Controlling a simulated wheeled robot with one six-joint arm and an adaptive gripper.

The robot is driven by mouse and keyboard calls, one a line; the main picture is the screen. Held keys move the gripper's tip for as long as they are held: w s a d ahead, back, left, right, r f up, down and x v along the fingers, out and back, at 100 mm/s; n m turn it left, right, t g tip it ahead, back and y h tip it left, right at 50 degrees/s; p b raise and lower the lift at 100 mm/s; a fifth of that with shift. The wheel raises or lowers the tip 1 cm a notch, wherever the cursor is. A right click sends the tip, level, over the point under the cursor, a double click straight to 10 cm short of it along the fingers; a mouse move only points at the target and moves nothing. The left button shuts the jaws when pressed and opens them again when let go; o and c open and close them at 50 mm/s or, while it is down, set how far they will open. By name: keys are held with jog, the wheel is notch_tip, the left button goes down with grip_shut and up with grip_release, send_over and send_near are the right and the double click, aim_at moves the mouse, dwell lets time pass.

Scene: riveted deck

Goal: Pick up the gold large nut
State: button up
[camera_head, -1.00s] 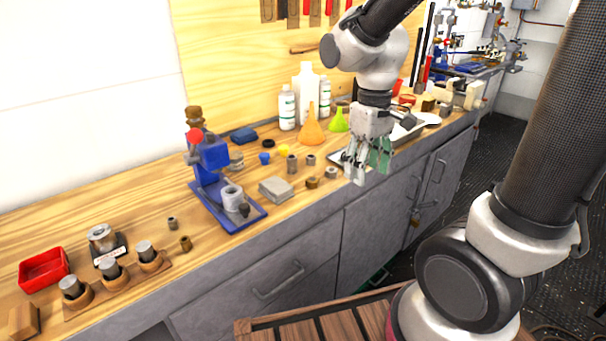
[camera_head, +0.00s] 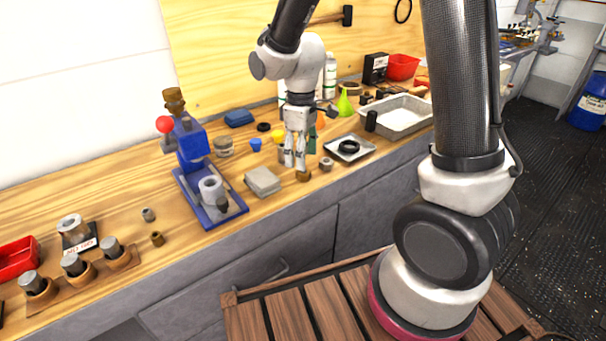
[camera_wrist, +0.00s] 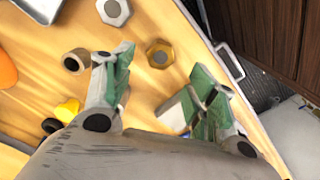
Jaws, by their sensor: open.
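A gold large nut (camera_wrist: 160,53) lies on the wooden bench, seen from above in the wrist view between and just beyond my fingertips. In the head view the gold nut (camera_head: 303,175) shows low beside my fingertips, partly covered by them. My gripper (camera_head: 295,167) hangs pointing down over the bench, fingers apart and empty. In the wrist view my gripper (camera_wrist: 163,68) has its green-padded fingers spread either side of the nut's line. The exact height above the nut is hard to tell.
A grey nut (camera_head: 326,164) and a taller brownish nut (camera_wrist: 76,61) lie close by. A grey block (camera_head: 262,181) sits to the left, near the blue press (camera_head: 205,180). A small tray with a black ring (camera_head: 349,149) is to the right. The bench's front edge is close.

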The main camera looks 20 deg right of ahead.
aim_at(303, 175)
notch_tip(303, 175, down, 5)
jog(key=shift+f, duration=0.1)
jog(key=c, duration=1.1)
